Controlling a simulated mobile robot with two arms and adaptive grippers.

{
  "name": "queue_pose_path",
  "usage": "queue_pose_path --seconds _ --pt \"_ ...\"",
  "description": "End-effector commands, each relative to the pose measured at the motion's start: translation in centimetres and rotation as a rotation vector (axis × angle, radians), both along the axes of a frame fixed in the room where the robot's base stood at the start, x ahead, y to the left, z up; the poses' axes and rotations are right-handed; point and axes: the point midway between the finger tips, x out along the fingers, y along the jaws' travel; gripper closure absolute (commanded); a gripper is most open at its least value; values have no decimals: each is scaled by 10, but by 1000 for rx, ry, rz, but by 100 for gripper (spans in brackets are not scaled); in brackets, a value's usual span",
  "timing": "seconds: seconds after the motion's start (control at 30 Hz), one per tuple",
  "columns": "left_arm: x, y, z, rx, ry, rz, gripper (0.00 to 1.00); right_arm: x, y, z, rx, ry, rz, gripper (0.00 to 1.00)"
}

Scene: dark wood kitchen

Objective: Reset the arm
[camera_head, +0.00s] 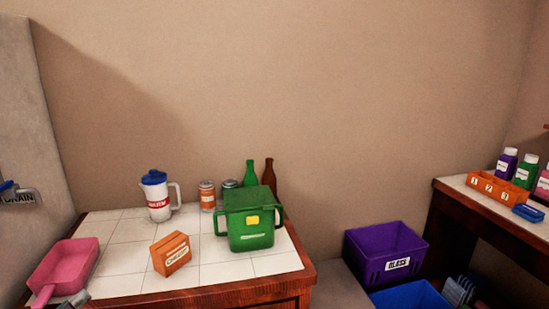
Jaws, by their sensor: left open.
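My left gripper (75,300) shows only as a small grey piece at the bottom left edge of the head view, in front of the tiled counter (125,225). It is open, and nothing shows held in it. Most of it and my left arm are cut off by the frame. It appears close to the handle of a pink dustpan-like scoop (65,266); whether they touch I cannot tell. My right gripper is not in view.
On the counter stand an orange box (171,254), a white jug (158,199), a green bin (250,228), jars (207,196) and bottles (269,178). A purple crate (409,243) and blue crate (400,297) sit right. A shelf holds an orange rack (490,188).

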Motion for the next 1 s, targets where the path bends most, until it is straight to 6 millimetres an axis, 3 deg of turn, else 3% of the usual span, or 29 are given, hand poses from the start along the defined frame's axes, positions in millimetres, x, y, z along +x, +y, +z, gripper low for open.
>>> queue_pose_path --seconds 0.17,0.27,0.4,0.5,0.73,1.0 --pt "-21 -7 -38 -474 71 273 18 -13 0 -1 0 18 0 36" --pt "-49 -19 -79 -843 162 504 18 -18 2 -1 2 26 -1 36" --pt "-104 -60 -139 -1312 339 846 18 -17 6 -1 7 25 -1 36" --pt "-138 -94 -165 -1519 453 1032 18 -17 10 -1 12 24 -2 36" --pt "-193 -156 -188 -1763 653 1314 18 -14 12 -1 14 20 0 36" --pt "-243 -217 -188 -1903 856 1556 18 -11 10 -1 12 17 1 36"
